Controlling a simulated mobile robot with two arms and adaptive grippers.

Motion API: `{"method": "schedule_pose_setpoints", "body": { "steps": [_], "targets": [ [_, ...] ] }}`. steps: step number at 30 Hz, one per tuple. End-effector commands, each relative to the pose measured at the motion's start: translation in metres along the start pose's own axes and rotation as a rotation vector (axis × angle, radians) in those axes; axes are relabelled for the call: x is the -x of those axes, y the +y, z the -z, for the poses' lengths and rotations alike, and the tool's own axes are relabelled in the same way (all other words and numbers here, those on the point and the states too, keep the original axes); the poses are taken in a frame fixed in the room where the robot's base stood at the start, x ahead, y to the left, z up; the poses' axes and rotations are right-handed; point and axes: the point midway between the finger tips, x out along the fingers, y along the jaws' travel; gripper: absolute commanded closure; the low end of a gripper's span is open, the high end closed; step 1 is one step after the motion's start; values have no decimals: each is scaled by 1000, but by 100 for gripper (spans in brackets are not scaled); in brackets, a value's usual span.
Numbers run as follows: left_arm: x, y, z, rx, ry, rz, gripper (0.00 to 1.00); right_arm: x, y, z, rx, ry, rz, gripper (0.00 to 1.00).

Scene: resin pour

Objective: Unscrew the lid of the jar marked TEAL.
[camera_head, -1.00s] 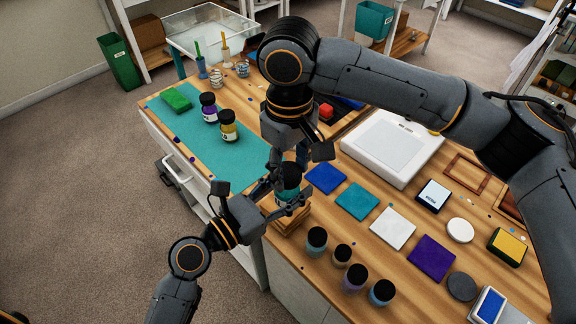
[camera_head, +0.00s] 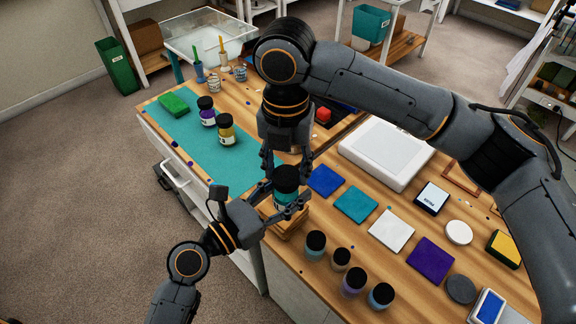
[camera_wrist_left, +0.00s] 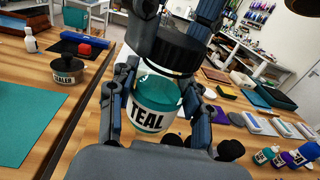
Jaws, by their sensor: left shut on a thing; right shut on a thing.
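The TEAL jar (camera_wrist_left: 154,108) has clear glass, teal contents and a white label. It also shows in the head view (camera_head: 284,199), above a wooden block at the table's near edge. My left gripper (camera_head: 276,211) is shut around the jar body from the lower left; its fingers flank the jar in the left wrist view (camera_wrist_left: 152,112). The black lid (camera_wrist_left: 178,50) sits at the jar's mouth and also shows in the head view (camera_head: 286,177). My right gripper (camera_head: 286,166) comes from above, shut on the lid. I cannot tell whether the threads are still engaged.
Several small dark-lidded jars (camera_head: 353,281) stand on the table to the right, near coloured tiles (camera_head: 356,204). Purple (camera_head: 207,117) and yellow (camera_head: 227,136) jars stand on the teal mat (camera_head: 185,138). A white panel (camera_head: 388,153) lies behind.

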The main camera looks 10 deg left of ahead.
Motion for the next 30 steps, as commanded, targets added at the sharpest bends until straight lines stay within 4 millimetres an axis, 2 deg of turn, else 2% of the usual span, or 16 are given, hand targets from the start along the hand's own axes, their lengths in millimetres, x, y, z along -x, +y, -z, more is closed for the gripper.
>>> {"method": "schedule_pose_setpoints", "body": {
  "steps": [2,20,30],
  "targets": [
    [-1,-5,-2,1,-5,12,100,0,2,-2,64,-6,-8,91],
    [-1,-4,-2,1,-3,10,100,0,2,-2,55,-6,-7,91],
    [0,-3,0,1,1,9,100,10,2,-2,54,-7,-6,91]
  ]
}}
